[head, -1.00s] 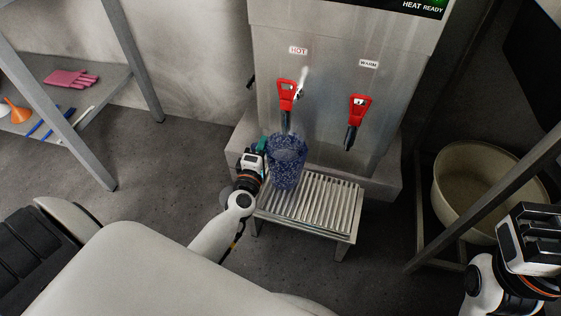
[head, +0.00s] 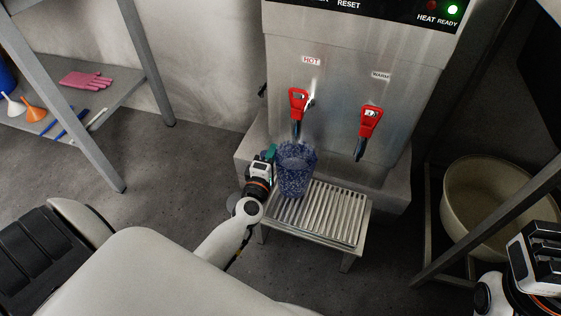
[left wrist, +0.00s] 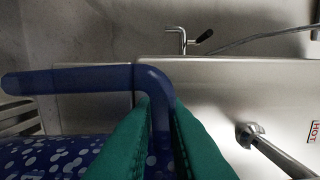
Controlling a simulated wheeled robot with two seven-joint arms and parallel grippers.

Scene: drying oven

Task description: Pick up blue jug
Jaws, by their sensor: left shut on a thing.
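The blue speckled jug (head: 296,172) is upright under the hot tap, at the left end of the slatted metal stand (head: 335,217). I cannot tell whether its base touches the slats. My left gripper (head: 270,153) is at the jug's left side. In the left wrist view, the green fingers of my left gripper (left wrist: 160,140) are closed on the jug's blue handle (left wrist: 85,80), and part of the speckled body shows at the lower left. My right gripper (head: 535,245) is at the right edge, away from the jug; its fingertips are not clear.
The steel water heater (head: 345,85) has red-handled hot (head: 299,98) and warm (head: 370,121) taps above the stand. A beige basin (head: 490,205) sits on a rack at the right. A shelf (head: 105,100) at the left holds pink gloves (head: 87,79) and funnels.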

